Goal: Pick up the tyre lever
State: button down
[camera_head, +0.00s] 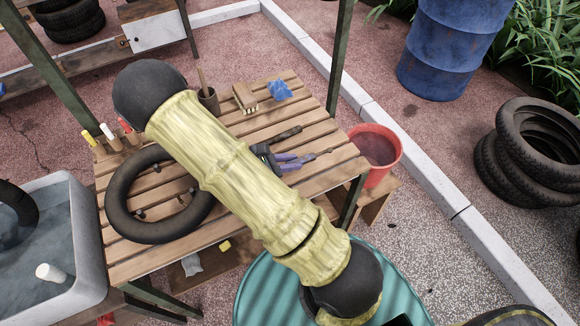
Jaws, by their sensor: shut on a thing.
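The tyre lever (286,134) is a slim dark bar over the right part of the slatted wooden bench (330,165). Its near end meets my gripper (264,152), a small dark shape just beyond my yellow arm. My gripper is shut on the lever. My arm hides most of the gripper and perhaps part of the lever. I cannot tell whether the lever touches the slats.
Purple-handled pliers (292,160) lie close to the gripper. An inner tube (122,219), a brown cup (208,99), a brush (245,97), a blue cloth (279,90) and several markers (107,132) are on the bench. A red bucket (378,150) stands right; a water basin (85,245) left.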

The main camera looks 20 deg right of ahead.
notch_tip(320, 180, up, 7)
jog(key=shift+f, duration=0.15)
dwell(0.6)
